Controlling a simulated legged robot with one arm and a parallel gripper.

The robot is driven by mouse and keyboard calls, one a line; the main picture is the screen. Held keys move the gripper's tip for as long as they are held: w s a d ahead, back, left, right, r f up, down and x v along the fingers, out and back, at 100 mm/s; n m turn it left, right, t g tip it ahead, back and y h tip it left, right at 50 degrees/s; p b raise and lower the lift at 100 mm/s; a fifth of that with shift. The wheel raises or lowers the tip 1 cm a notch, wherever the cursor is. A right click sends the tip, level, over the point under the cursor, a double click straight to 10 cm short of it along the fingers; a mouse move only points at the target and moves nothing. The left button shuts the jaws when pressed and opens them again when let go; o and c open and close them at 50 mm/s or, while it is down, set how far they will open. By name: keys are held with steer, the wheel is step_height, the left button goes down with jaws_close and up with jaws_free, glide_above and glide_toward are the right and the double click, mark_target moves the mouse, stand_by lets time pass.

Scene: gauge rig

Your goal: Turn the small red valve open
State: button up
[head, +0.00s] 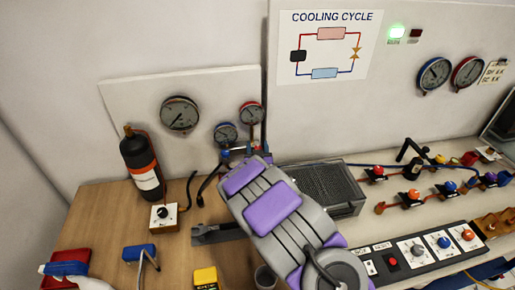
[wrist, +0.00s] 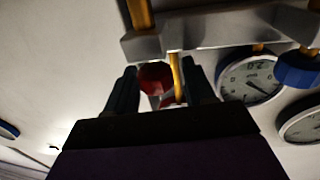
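The small red valve (wrist: 155,79) is a round red knob below a grey metal block (wrist: 220,32) in the wrist view. My gripper (wrist: 161,72) has its two dark fingers apart, one on each side of the red knob. The knob looks close to the left finger, with a visible gap toward the right finger; I cannot tell whether they touch. A yellow rod passes beside the knob. In the head view, my grey and purple arm reaches toward the gauge manifold (head: 236,152) and hides most of my gripper and the red valve.
A blue knob (wrist: 297,69) and a white-faced gauge (wrist: 250,82) are right of my gripper. In the head view, a black bottle (head: 140,158) stands left, a dark mesh-topped box (head: 330,184) right of the arm. Red and blue valves (head: 411,196) sit farther right.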

steer(key=shift+o, duration=0.2)
steer(key=shift+s, duration=0.1)
steer(key=s+d+p, duration=0.1)
steer(key=s+p, duration=1)
steer(key=s, duration=0.6)
steer(key=shift+f, duration=0.15)
stand_by(0.5)
